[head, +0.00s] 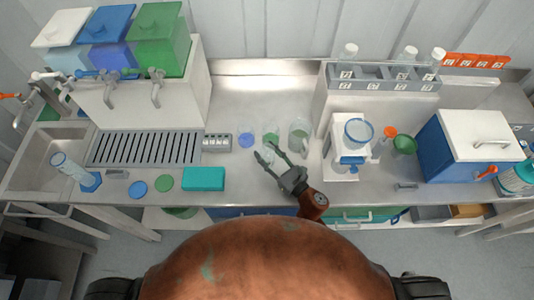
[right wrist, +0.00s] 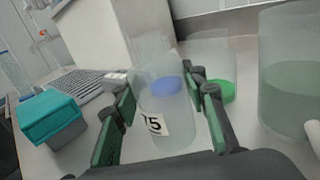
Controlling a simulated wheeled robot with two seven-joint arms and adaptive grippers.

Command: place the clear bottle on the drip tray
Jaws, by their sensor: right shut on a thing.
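In the head view my right gripper (head: 271,158) is over the counter's front middle, and the clear bottle is hard to make out there. The drip tray (head: 145,148) is the dark slatted grate at left, below the taps. It also shows in the right wrist view (right wrist: 88,86), with its slats bare. The left gripper is not in view.
A teal box (head: 203,179) lies between the gripper and the tray's front right. A small grey rack (head: 217,141) adjoins the tray. Taps (head: 156,92) overhang its back.

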